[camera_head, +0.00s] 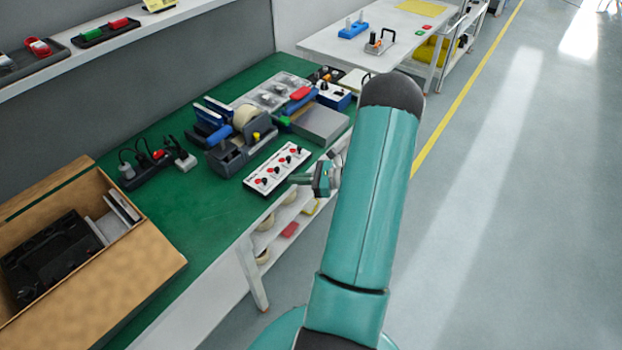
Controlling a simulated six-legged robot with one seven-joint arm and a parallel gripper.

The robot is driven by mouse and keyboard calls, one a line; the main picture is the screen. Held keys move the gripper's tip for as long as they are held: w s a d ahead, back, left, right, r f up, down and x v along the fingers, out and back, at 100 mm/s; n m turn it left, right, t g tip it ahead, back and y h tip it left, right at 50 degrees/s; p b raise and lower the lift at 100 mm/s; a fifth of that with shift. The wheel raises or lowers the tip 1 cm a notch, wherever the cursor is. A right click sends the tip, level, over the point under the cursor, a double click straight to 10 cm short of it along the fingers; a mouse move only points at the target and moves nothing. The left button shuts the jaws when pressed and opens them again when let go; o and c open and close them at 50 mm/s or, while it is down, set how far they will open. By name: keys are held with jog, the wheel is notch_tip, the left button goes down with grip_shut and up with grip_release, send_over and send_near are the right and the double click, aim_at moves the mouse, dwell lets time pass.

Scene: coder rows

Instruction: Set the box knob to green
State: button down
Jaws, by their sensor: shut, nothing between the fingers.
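A white control box (277,168) with a row of red and black knobs lies on the green-topped bench near its front edge. A smaller white and blue box (334,96) with a dark knob on top stands farther back on the bench. I cannot tell which of them carries the task's knob. Green marks and the knob settings are too small to read. My gripper (297,179) is at the bench's front edge, just right of the white control box, pointing left. It is shut and empty. I cannot tell whether it touches the box.
A tape dispenser (240,137) stands behind the control box, with a power strip (158,168) to its left. A cardboard box (150,262) fills the near left of the bench. A grey metal box (321,124) lies farther right. The floor on the right is clear.

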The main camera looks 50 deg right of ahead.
aim_at(267, 180)
jog(key=x, duration=0.6)
jog(key=shift+w+a, duration=0.1)
jog(key=shift+w, duration=0.15)
jog(key=shift+w, duration=0.15)
